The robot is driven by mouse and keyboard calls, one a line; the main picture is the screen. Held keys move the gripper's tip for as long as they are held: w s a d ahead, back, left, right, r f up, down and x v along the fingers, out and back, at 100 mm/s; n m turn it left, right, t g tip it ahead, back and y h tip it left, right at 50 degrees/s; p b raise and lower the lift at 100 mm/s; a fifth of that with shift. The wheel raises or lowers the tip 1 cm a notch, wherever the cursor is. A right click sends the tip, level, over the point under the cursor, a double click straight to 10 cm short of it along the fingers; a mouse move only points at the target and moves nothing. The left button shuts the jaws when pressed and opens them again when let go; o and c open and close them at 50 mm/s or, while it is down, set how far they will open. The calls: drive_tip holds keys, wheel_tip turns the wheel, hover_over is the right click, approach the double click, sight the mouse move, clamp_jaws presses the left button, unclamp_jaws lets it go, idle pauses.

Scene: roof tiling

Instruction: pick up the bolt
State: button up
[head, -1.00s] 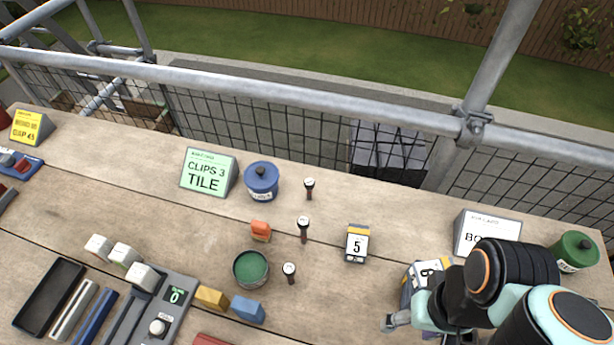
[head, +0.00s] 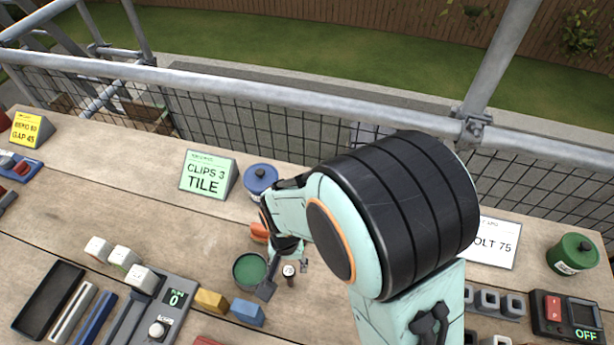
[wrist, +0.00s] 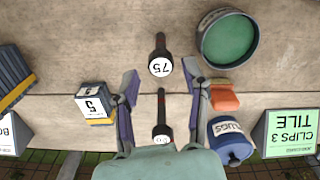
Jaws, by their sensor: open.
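A dark bolt with a white round head marked 75 (wrist: 160,66) stands on the wooden bench; it also shows in the head view (head: 290,280), beside the green-topped tin. My gripper (wrist: 160,78) is open and empty, its fingertips on either side of this bolt's head in the wrist view. How far above it they are is hard to tell. In the head view my gripper (head: 285,278) is at the same bolt. A second bolt (wrist: 161,125) lies between the finger bases in the wrist view. My arm hides the other bolts in the head view.
The green-topped tin (wrist: 227,38) is close by one finger. An orange block (wrist: 223,97), a blue pot (wrist: 228,138) and a block marked 5 (wrist: 94,101) are near. A card reading BOLT 75 (head: 495,243) stands at the right.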

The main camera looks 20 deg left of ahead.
wheel_tip(320, 180, down, 6)
drive_tip(key=shift+f, duration=0.25)
clamp_jaws()
